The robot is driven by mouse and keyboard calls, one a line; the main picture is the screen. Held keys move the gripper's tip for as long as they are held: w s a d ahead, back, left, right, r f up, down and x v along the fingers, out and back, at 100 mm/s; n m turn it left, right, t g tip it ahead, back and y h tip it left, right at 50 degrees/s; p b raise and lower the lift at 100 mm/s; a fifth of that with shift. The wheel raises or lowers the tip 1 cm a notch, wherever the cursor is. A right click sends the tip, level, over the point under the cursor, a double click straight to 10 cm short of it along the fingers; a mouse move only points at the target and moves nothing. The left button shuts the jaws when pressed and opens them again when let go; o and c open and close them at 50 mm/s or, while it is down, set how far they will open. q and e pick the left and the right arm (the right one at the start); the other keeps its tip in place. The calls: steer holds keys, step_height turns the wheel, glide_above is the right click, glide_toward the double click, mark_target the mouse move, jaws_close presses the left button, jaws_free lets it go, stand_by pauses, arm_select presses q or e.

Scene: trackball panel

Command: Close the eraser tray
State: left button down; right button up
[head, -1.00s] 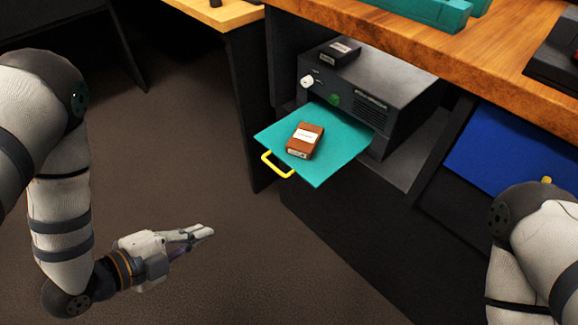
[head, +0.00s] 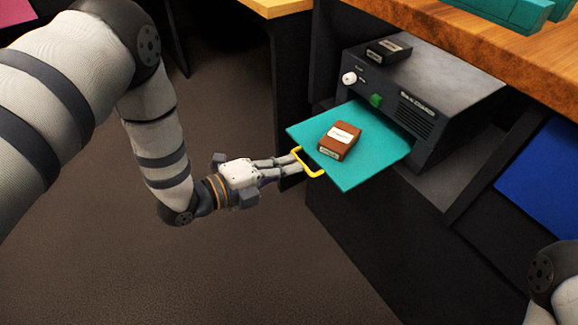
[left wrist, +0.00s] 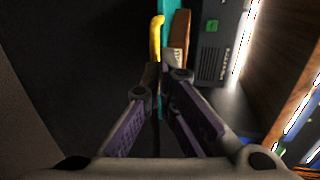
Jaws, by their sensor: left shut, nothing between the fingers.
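The teal eraser tray (head: 365,165) sticks out from the front of a dark grey box (head: 425,100) under the desk. A brown eraser (head: 340,141) with a white label lies on it. The tray's yellow handle (head: 308,165) is at its near left edge. My left gripper (head: 298,165) is shut and empty, its fingertips at the handle in the head view; I cannot tell whether they touch it. In the left wrist view the shut fingertips (left wrist: 165,72) are close to the yellow handle (left wrist: 156,38) and the tray edge. My right gripper is out of view.
The box has a white knob (head: 349,78) and a green button (head: 376,100), with a small dark block (head: 388,50) on top. The wooden desk (head: 480,50) overhangs it. A blue panel (head: 545,185) is at the right. Open floor lies below and left of the tray.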

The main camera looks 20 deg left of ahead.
arm_select(q)
steer(key=shift+w+d, duration=0.15)
steer(key=shift+w, duration=0.1)
steer(key=b, duration=0.3)
glide_toward(359, 130)
steer(key=w+f, duration=0.1)
steer(key=f, duration=0.1)
steer(key=w+d+f, duration=0.1)
steer(key=w+f, duration=0.1)
steer(key=shift+d, duration=0.2)
steer(key=x, duration=0.3)
steer(key=r+b+x, duration=0.1)
steer(key=x, duration=0.2)
steer(key=shift+w+d+r, duration=0.2)
steer(key=shift+w+d, duration=0.05)
steer(key=shift+w, duration=0.05)
steer(key=shift+w+d, duration=0.25)
steer(key=shift+w, duration=0.1)
steer(key=shift+w+r, duration=0.1)
steer(key=shift+r, duration=0.05)
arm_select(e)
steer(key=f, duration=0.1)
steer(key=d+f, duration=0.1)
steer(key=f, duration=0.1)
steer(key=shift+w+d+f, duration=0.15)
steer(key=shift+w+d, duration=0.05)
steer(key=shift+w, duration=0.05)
arm_select(q)
steer(key=shift+r, duration=0.1)
